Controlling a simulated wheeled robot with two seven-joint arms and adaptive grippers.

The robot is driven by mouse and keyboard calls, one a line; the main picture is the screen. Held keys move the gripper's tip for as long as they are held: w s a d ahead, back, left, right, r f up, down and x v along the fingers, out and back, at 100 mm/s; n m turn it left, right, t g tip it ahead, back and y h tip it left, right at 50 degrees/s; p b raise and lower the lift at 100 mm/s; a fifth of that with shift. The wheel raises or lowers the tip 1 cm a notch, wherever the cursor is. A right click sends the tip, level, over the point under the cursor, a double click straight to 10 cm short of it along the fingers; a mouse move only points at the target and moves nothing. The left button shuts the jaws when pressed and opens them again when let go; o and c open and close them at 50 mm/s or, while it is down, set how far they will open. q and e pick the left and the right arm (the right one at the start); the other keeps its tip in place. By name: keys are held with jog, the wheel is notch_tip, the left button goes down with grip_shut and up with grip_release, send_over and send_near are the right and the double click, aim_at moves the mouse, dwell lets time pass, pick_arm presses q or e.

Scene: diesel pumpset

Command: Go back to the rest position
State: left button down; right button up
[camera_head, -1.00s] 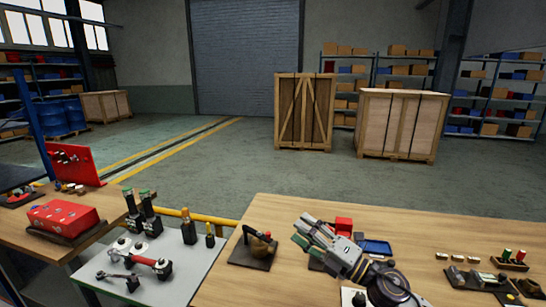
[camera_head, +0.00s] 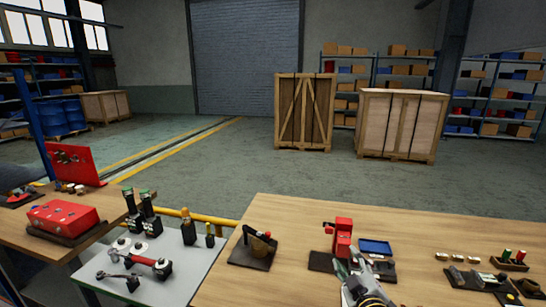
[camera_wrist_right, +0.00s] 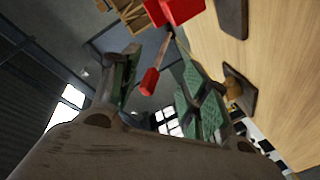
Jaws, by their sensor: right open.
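My right gripper (camera_head: 350,268) is at the lower middle of the head view, over the near part of the wooden table (camera_head: 290,285). In the right wrist view its green-padded fingers (camera_wrist_right: 160,88) are spread apart, with nothing held between them. A red device (camera_head: 342,235) stands on a dark base just beyond the gripper. A red block (camera_wrist_right: 178,10) and a red-ended lever (camera_wrist_right: 151,80) show in the right wrist view; the lever appears beyond the fingers, apart from them. My left gripper does not show.
A dark-based brown part (camera_head: 258,246) and a blue tray (camera_head: 376,247) are on the table. Small parts (camera_head: 475,280) lie at the right. A grey side table (camera_head: 185,262) holds tools. A red toolbox (camera_head: 62,217) is at the left. Crates (camera_head: 303,112) stand behind on open floor.

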jog(key=s+f+m+g, duration=0.1)
jog(key=s+f+g, duration=0.1)
jog(key=s+f, duration=0.1)
jog(key=s+d+f+m+g+h, duration=0.1)
jog(key=s+f+m+g, duration=0.1)
jog(key=f, duration=0.3)
jog(key=s+d+f+m+g, duration=0.1)
jog(key=s+f+m+g, duration=0.1)
jog(key=s+f, duration=0.2)
jog(key=shift+s+d+f+g, duration=0.1)
jog(key=shift+s+d+g, duration=0.15)
jog(key=shift+s+g, duration=0.25)
jog(key=s+a+f+m+g+y, duration=0.15)
jog(key=s+f+g, duration=0.45)
jog(key=s, duration=0.7)
jog(key=s+f+g, duration=0.1)
jog(key=s+f, duration=0.1)
jog(key=f, duration=1.5)
jog(key=s+f, duration=0.2)
jog(key=f, duration=1.5)
jog(key=s+d+f, duration=0.2)
jog(key=s+f, duration=0.7)
jog(key=s, duration=0.1)
jog(key=s+d+f+g, duration=0.1)
jog(key=s+f, duration=0.9)
jog(key=s, duration=0.1)
jog(key=shift+s+d+f+g, duration=0.15)
jog(key=shift+s+d+g, duration=0.15)
jog(key=shift+d, duration=0.05)
jog(key=shift+h, duration=0.25)
